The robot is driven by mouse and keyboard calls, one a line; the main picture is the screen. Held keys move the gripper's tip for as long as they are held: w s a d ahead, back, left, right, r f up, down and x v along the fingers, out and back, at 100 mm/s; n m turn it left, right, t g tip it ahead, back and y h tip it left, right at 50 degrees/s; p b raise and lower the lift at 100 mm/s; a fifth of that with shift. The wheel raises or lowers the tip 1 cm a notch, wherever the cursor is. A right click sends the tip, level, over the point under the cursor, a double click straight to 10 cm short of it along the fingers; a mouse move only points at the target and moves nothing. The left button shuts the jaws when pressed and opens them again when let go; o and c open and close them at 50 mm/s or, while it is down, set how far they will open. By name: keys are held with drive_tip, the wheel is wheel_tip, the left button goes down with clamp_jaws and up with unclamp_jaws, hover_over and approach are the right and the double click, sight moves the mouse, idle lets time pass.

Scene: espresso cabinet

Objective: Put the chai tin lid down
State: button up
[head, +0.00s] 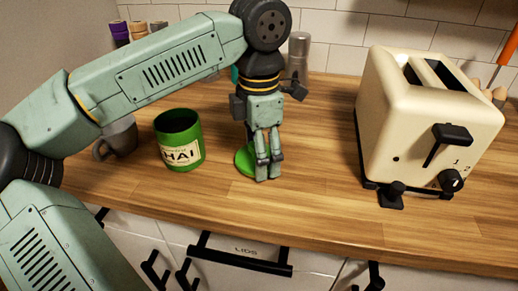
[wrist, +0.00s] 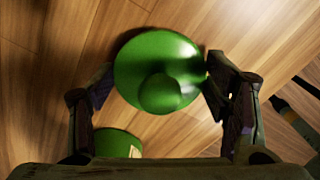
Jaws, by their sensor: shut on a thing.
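The chai tin lid (head: 242,160) is a green disc with a round knob; it shows whole in the wrist view (wrist: 135,75). My gripper (head: 268,176) points down over the counter, its fingers on either side of the lid (wrist: 160,85) and shut on it. The fingers partly hide the lid in the head view. The lid is low, at or just above the wooden counter; I cannot tell if it touches. The open green chai tin (head: 180,142) stands upright to the left, and its edge shows in the wrist view (wrist: 118,145).
A grey mug (head: 118,138) stands left of the tin. A cream toaster (head: 420,125) stands to the right. A metal canister (head: 299,50) is behind my arm. A drawer labelled LIDS (head: 245,251) is below the front edge. The counter (head: 315,170) between gripper and toaster is clear.

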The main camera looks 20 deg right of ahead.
drive_tip(key=shift+f, duration=0.15)
drive_tip(key=o, duration=0.9)
drive_tip(key=shift+o, duration=0.2)
wheel_tip(320, 180, up, 12)
drive_tip(key=b, duration=0.1)
drive_tip(key=shift+r, duration=0.2)
